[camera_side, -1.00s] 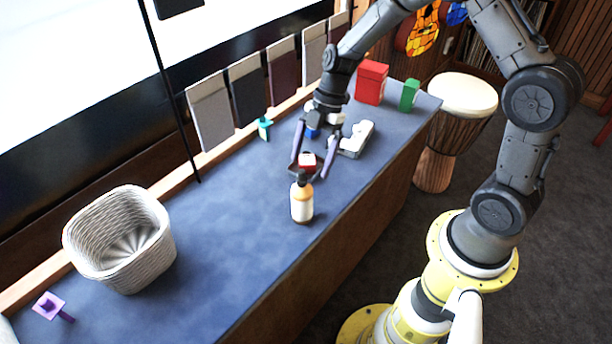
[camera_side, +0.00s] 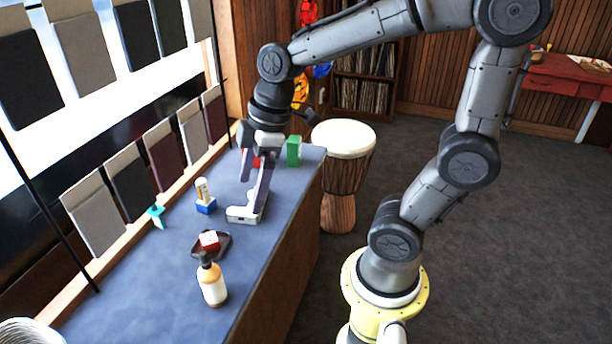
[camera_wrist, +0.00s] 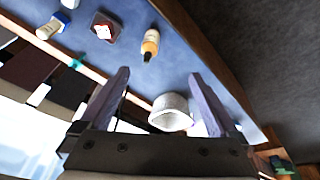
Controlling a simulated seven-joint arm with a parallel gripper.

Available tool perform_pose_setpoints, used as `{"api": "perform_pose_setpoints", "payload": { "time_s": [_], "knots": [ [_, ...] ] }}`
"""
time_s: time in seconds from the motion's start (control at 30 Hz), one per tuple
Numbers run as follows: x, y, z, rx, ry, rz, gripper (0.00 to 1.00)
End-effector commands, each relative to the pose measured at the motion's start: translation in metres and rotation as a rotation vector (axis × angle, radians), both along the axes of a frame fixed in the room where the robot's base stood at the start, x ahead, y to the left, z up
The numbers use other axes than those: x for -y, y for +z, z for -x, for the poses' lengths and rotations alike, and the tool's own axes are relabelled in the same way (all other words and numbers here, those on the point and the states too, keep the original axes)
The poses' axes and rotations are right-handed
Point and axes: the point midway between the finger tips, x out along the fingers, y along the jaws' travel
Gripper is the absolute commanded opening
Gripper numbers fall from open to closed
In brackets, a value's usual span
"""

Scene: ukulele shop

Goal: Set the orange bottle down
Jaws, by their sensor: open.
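The orange bottle (camera_side: 212,287), with a pale label and dark top, stands upright on the blue counter (camera_side: 160,290), near the front edge in the side view. It also shows in the wrist view (camera_wrist: 150,46), beyond my fingertips and apart from them. My gripper (camera_side: 252,192) is open and empty, farther along the counter toward its far end, above the white-and-grey device. In the wrist view both fingers of my gripper (camera_wrist: 160,84) are spread wide with nothing between their tips.
A small dark tray (camera_side: 222,247) with a red-and-white item sits just behind the bottle. A white bottle on a blue base (camera_side: 205,204), a white-and-grey device (camera_side: 238,215) and a green box (camera_side: 293,151) stand farther back. A woven basket (camera_wrist: 170,104) stands at the near end.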

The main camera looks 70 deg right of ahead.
Motion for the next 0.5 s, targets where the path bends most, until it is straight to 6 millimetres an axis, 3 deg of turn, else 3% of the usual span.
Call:
{"api": "perform_pose_setpoints", "payload": {
  "time_s": [0.03, 0.2, 0.33, 0.5],
  "knots": [
    [0.001, 0.01, 0.017, 0.029, -0.091, -0.001, 0.96],
    [0.008, 0.024, 0.063, 0.107, -0.402, -0.039, 0.96],
    [0.013, 0.027, 0.085, 0.154, -0.57, -0.08, 0.96],
    [0.016, 0.026, 0.097, 0.182, -0.674, -0.111, 0.96]
  ]
}}
